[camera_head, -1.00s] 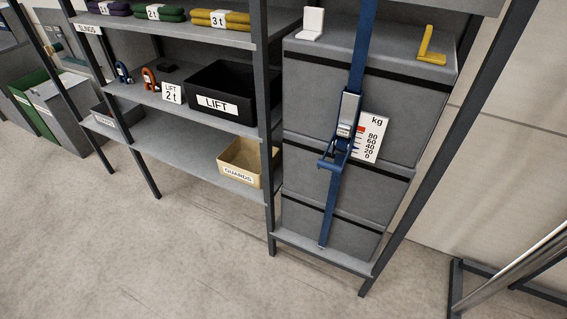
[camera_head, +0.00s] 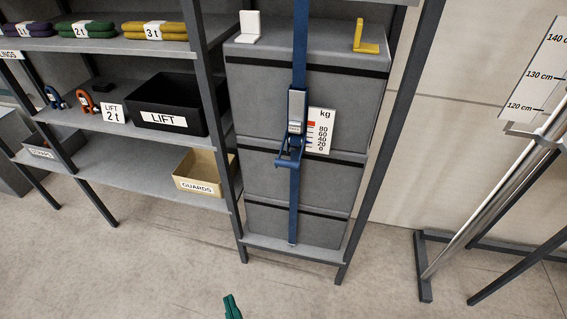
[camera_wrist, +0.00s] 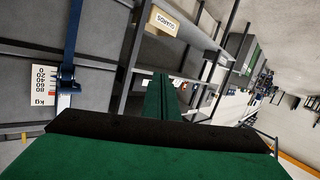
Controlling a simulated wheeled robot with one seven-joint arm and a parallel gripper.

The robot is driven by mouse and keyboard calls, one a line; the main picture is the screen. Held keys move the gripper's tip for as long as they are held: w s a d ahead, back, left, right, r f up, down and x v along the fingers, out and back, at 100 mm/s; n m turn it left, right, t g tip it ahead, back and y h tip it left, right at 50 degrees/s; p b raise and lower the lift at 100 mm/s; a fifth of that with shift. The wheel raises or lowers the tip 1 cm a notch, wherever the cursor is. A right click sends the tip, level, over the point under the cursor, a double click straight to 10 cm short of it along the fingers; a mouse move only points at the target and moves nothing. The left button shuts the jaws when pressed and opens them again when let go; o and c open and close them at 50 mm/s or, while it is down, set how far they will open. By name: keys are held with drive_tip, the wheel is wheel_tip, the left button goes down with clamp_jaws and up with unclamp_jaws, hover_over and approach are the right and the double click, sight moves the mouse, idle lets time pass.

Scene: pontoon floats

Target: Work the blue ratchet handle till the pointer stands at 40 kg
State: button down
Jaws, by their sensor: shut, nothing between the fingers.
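The blue ratchet handle (camera_head: 290,151) sits on a blue strap (camera_head: 300,50) that runs down the front of a stack of grey boxes (camera_head: 262,120). A white kg scale (camera_head: 321,131) with marks from 0 to 80 and a red band is beside the ratchet. The pointer is too small to read. My green gripper (camera_head: 232,307) is low at the bottom edge of the head view, well below and apart from the ratchet. It is shut and empty.
A shelf at left holds slings, shackles, a black LIFT bin (camera_head: 168,103) and a tan GUARDS bin (camera_head: 204,173). A white corner guard (camera_head: 249,28) and a yellow one (camera_head: 367,36) stand on the boxes. A metal stand (camera_head: 490,200) is at right. The floor in front is clear.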

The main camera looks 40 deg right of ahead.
drive_tip(key=w+d+r+m+h, duration=0.2)
drive_tip(key=w+d+r+h, duration=0.1)
drive_tip(key=w+d+r, duration=0.3)
wheel_tip(320, 180, up, 17)
drive_tip(key=m+g+h, duration=0.5)
drive_tip(key=m+h, duration=0.1)
drive_tip(key=m, duration=0.2)
hover_over(284, 163)
drive_tip(key=s+a, duration=0.1)
drive_tip(key=s, duration=0.1)
drive_tip(key=shift+a+f, duration=0.1)
drive_tip(key=shift+f, duration=2.05)
